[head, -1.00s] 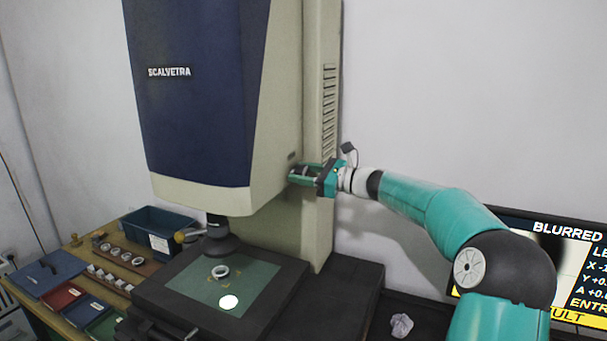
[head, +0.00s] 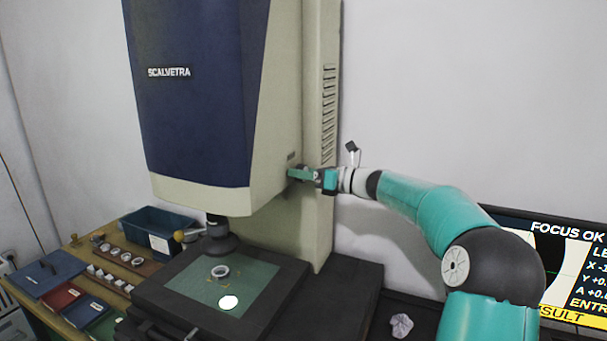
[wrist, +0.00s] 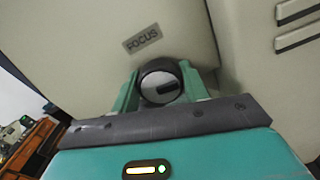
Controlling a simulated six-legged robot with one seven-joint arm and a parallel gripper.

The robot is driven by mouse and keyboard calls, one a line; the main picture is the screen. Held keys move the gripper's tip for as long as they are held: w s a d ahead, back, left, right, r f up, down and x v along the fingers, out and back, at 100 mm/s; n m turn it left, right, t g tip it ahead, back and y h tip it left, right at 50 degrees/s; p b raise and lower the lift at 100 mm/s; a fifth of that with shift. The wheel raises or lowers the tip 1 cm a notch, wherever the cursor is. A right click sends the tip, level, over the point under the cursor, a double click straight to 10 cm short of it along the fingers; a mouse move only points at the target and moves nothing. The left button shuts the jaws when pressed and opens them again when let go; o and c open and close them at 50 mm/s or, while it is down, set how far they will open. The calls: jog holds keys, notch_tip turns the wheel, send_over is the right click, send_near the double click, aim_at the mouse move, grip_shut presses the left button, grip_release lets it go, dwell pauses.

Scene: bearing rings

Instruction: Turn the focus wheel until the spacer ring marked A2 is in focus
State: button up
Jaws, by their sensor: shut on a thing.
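My gripper (head: 297,173) is shut on the wheel, at the right side of the measuring machine. In the wrist view its teal fingers (wrist: 162,92) sit on both sides of the wheel. A spacer ring (head: 220,271) lies on the green stage plate (head: 255,281) under the lens (head: 219,240); its marking is too small to read. The screen (head: 575,262) at the right reads FOCUS OK.
At the left are a blue bin (head: 185,224), a rack of rings (head: 125,258) and coloured trays (head: 62,297). Crumpled paper (head: 401,325) lies right of the stage. The wall behind my arm is clear.

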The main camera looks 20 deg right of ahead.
jog(key=o, duration=1)
jog(key=shift+d, duration=0.1)
jog(key=v, duration=1.3)
jog(key=shift+s+d, duration=0.15)
jog(key=shift+s, duration=0.15)
